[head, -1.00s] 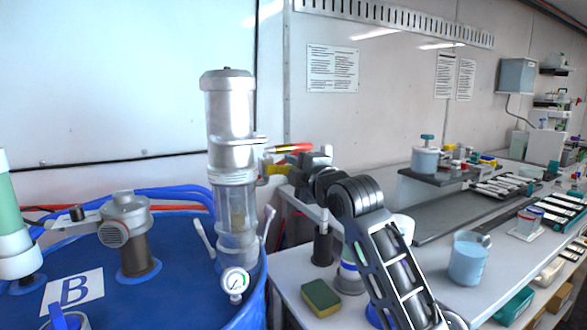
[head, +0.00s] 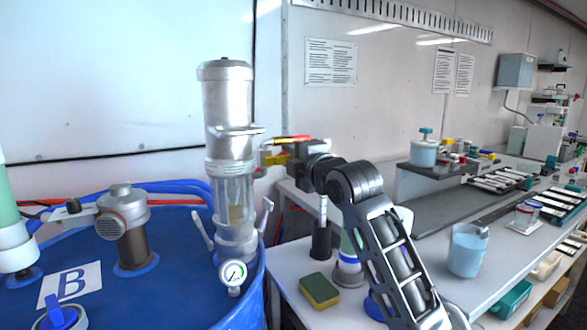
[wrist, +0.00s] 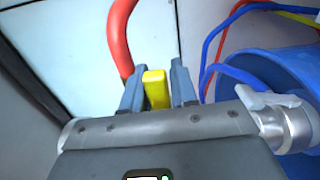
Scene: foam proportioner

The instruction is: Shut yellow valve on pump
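The pump (head: 230,105) is a tall silver cylinder with a clear lower section, standing on the blue drum. The yellow valve handle (head: 275,158) sticks out from its right side, just below a red-and-yellow lever (head: 288,140). My gripper (head: 292,153) is at the handle, reaching in from the right. In the wrist view, the yellow handle (wrist: 156,88) sits between the two grey-blue fingers of my gripper (wrist: 157,86). The valve body is hidden in the wrist view.
The blue drum (head: 150,290) carries a B label, a gauge (head: 232,273) and a grey motor unit (head: 122,225). A red hose (wrist: 118,40) runs behind the fingers. The bench at right holds a sponge (head: 319,290) and a blue beaker (head: 467,250).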

